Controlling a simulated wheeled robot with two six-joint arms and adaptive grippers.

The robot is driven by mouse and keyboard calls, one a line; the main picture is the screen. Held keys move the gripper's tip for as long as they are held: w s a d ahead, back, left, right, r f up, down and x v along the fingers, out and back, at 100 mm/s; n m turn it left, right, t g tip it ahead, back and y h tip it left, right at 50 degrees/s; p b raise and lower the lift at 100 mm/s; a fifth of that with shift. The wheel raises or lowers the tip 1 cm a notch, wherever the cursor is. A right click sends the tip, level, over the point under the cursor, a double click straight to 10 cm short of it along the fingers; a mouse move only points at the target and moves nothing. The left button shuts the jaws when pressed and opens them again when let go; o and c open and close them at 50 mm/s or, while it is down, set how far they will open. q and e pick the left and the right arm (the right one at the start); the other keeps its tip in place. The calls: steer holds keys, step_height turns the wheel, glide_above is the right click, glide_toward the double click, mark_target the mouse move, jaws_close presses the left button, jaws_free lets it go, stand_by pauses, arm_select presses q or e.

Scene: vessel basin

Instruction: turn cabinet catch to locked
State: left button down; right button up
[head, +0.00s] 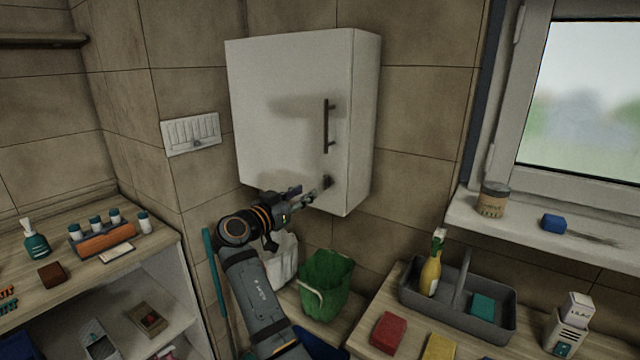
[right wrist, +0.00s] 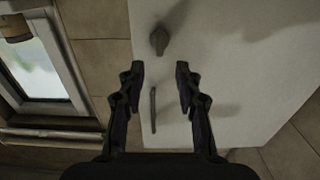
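The white wall cabinet (head: 285,110) is closed, with a dark bar handle (head: 326,125) on its door. Below the handle, near the door's lower right corner, is the small dark catch (head: 327,182). My right gripper (head: 310,196) is just in front of that corner. In the right wrist view the gripper (right wrist: 160,70) is open and empty. The catch (right wrist: 159,40) shows just beyond the fingertips, between their lines and apart from them. The handle (right wrist: 153,110) also shows between the fingers. The catch's exact setting is too small to tell. My left gripper is out of view.
Below the cabinet stand a green bucket (head: 326,285) and a white container (head: 283,262). A grey caddy (head: 480,322) with a yellow bottle (head: 431,272) is at the right. A tin (head: 493,199) stands on the window sill. The wall right of the cabinet is clear.

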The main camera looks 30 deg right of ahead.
mark_target(323, 182)
steer(key=p+x, duration=0.2)
steer(key=x, duration=0.6)
steer(key=shift+r+p, duration=0.1)
steer(key=shift+p, duration=0.3)
steer(key=shift+w+d, duration=0.1)
steer(key=shift+d, duration=0.15)
jaws_close()
